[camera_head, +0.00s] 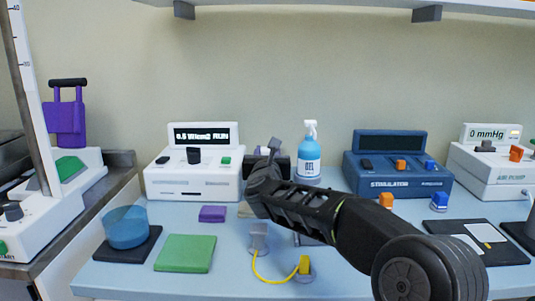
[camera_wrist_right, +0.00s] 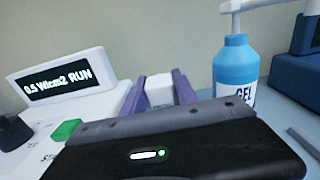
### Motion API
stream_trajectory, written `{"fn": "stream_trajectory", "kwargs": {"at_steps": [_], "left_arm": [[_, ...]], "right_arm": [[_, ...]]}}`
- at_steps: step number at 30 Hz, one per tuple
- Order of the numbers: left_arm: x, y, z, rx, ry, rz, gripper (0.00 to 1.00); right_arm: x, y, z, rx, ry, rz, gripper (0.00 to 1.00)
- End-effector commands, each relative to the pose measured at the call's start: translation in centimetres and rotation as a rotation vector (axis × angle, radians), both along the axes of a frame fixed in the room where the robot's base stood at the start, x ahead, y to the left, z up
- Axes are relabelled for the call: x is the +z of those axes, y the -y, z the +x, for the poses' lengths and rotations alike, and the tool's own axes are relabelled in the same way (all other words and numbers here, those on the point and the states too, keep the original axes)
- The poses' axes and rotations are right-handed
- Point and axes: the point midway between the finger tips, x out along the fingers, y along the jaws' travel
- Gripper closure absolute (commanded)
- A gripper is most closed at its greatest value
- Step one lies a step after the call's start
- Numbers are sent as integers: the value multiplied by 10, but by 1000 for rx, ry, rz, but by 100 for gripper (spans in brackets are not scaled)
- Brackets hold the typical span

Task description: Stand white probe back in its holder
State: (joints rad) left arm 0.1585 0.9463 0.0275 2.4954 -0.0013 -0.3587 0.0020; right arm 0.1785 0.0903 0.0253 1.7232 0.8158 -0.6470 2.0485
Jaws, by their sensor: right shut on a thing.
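My right gripper (camera_head: 268,172) reaches over the middle of the table, near the back. In the right wrist view its fingers (camera_wrist_right: 159,93) are closed on a white piece, which I take to be the white probe (camera_wrist_right: 159,88); only its top end shows. In the head view the probe is hidden by the gripper. My left gripper is out of view.
A white console (camera_head: 195,183) reading RUN stands left of the gripper, a blue gel bottle (camera_head: 309,165) right of it. A blue stimulator (camera_head: 398,180) is further right. A yellow cable (camera_head: 268,276), purple block (camera_head: 212,214) and green pad (camera_head: 185,253) lie in front.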

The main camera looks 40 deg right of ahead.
Motion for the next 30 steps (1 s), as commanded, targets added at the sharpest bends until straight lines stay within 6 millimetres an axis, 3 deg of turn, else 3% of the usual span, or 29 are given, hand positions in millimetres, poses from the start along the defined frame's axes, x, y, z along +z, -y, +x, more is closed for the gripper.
{"fn": "stream_trajectory", "kwargs": {"at_steps": [9, 10, 19, 30], "left_arm": [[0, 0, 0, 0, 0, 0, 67], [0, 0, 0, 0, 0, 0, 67], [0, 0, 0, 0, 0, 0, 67], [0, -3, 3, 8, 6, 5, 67]], "right_arm": [[1, 0, 0, 0, 1, -1, 100], [1, 0, 0, 0, 1, -1, 65], [1, 0, 0, 0, 1, -1, 40], [0, 0, 0, 0, -1, 1, 40]]}}
